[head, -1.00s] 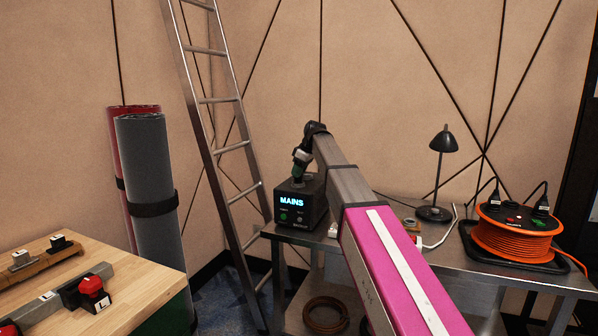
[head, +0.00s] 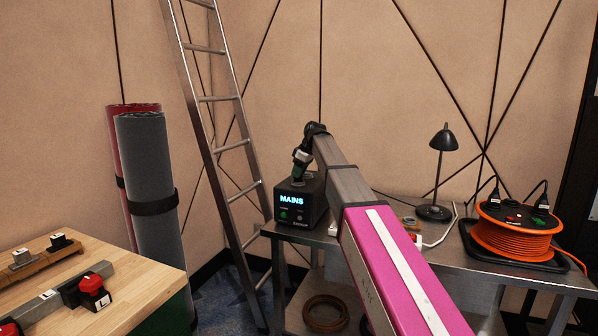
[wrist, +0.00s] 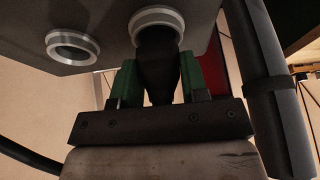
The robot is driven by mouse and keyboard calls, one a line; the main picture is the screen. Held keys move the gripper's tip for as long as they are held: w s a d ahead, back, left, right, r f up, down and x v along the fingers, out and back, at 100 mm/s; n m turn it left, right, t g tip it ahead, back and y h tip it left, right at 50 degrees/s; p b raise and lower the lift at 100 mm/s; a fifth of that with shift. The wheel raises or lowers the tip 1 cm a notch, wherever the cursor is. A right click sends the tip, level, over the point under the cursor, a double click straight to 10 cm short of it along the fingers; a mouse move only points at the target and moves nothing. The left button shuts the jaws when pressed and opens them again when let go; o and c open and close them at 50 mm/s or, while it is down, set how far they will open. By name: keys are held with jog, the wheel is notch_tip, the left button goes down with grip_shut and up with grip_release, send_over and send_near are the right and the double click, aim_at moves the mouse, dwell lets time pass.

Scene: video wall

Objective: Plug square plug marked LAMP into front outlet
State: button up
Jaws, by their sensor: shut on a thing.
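The dark MAINS box (head: 300,203), with a lit blue sign, stands on the left end of the metal table. My gripper (head: 300,172) points down at its top. In the wrist view, my gripper's green fingers (wrist: 160,72) are shut on a black plug (wrist: 160,78). The plug's far end overlaps one metal-ringed round outlet (wrist: 158,18) on the box; how deep it sits cannot be told. A second ringed outlet (wrist: 72,47) beside it is empty. No LAMP mark is readable on the held plug.
A black desk lamp (head: 444,140) stands at the back of the table (head: 470,262). An orange cable reel (head: 513,240) with two black plugs in it is at right. A wooden bench (head: 130,272) is at left.

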jog(key=shift+f, duration=0.45)
jog(key=o, duration=1.5)
jog(key=shift+r, duration=0.15)
jog(key=shift+r, duration=2.9)
